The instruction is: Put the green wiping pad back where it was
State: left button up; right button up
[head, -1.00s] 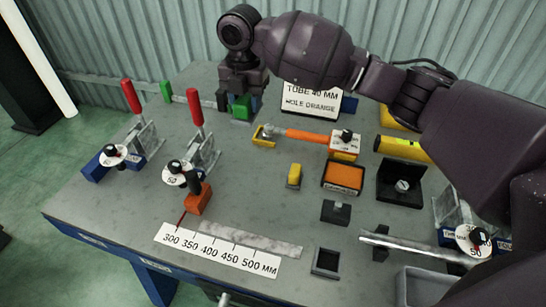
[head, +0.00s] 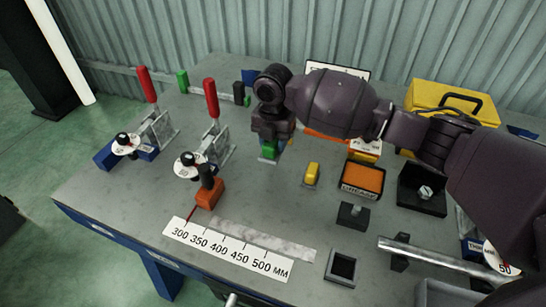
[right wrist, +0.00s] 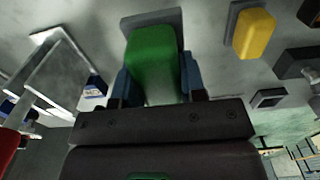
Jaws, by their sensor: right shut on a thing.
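My right gripper (head: 270,141) is shut on the green wiping pad (head: 268,150) and points down at the middle back of the bench. In the right wrist view the green pad (right wrist: 152,55) sits between the two fingers (right wrist: 155,85). A grey flat base (right wrist: 150,18) shows just beyond the pad's far end. I cannot tell whether the pad touches that base or is a little above it. The pad's lower end is near the bench top in the head view. My left gripper is not in view.
A yellow block (head: 312,172) on a grey base stands right of the pad. Red-handled clamps (head: 211,98) stand to the left. An orange box (head: 363,178), a black box (head: 421,190) and a steel tube (head: 440,257) lie to the right. A scale strip (head: 228,248) is in front.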

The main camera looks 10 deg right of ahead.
aim_at(273, 167)
jog(key=shift+f, duration=0.35)
notch_tip(273, 167, down, 5)
jog(key=shift+b, duration=0.5)
jog(key=shift+f, duration=0.1)
jog(key=o, duration=0.9)
jog(key=shift+f, duration=0.1)
